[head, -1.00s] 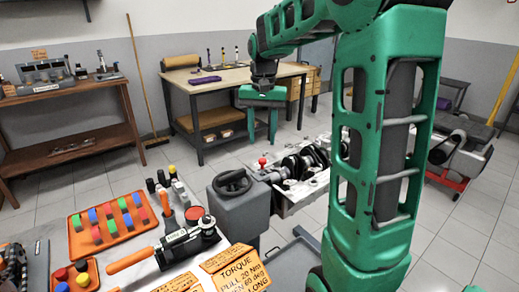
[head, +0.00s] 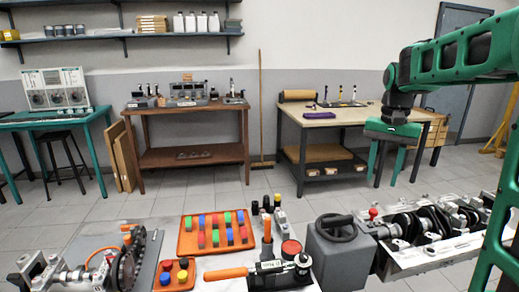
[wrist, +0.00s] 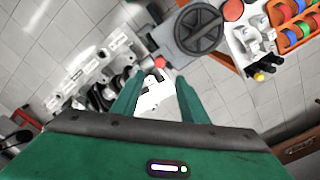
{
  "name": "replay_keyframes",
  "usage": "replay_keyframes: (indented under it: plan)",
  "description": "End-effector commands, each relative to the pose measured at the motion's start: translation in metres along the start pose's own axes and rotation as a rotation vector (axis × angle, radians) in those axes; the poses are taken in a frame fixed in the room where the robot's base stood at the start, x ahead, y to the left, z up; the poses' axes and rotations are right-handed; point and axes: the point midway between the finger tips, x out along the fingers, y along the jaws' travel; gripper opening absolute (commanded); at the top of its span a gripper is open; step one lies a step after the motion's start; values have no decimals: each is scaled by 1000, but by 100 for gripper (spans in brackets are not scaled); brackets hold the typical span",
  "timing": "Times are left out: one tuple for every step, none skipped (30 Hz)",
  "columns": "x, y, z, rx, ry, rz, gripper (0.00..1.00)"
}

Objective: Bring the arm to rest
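My arm is green and comes in from the right of the head view. My gripper (head: 386,158) points down and hangs in the air above the floor, in front of the light-topped table and above the engine block. Its two green fingers are apart in the head view. In the wrist view the fingers of my gripper (wrist: 155,97) also stand apart, and I see nothing held between them. The engine block (head: 450,250) with its crankshaft lies below my gripper at the right.
A grey box with a black handwheel (head: 345,240) stands left of the engine block. An orange tray (head: 190,246) of coloured pieces and an orange-handled torque wrench (head: 225,274) lie on the front bench.

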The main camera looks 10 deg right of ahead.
Motion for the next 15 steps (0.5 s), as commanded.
replay_keyframes:
  plan:
    - [0,5,6,-4,2,2,40]
    - [2,9,11,-7,2,3,40]
    - [3,16,19,-12,5,5,40]
    - [5,23,26,-17,7,7,40]
    - [8,31,35,-23,7,10,40]
    - [12,42,48,-31,8,12,40]
    - [16,51,58,-39,10,14,40]
    - [20,60,69,-48,10,15,40]
    - [26,72,82,-58,10,16,40]
    - [31,81,93,-65,11,17,40]
    - [36,90,104,-74,9,17,40]
    - [43,101,118,-87,8,17,40]
    - [49,109,129,-95,8,16,40]
    - [56,117,140,-104,6,15,40]
    - [64,127,153,-116,4,13,40]
